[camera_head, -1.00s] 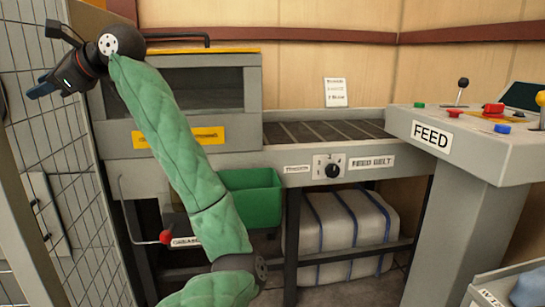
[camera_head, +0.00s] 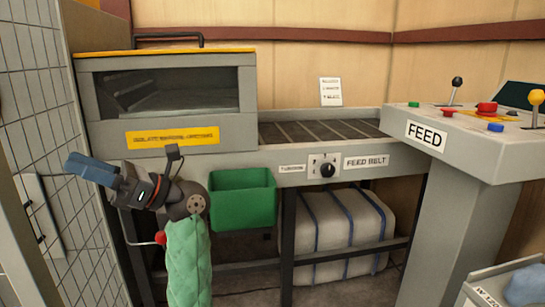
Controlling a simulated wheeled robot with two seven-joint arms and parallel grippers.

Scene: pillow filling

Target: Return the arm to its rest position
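My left gripper (camera_head: 92,169) is at the left of the head view, in front of the lower left part of the grey machine (camera_head: 108,106). No held thing shows. My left arm, in a green quilted sleeve (camera_head: 188,262), rises from the bottom edge to the wrist. My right gripper is out of view.
A green bin (camera_head: 243,200) hangs just right of my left wrist. A red-knobbed lever (camera_head: 160,238) is close below the wrist. The feed belt (camera_head: 318,132), its dial (camera_head: 327,170) and the FEED console (camera_head: 450,150) are to the right. A strapped white bale (camera_head: 345,235) lies under the belt.

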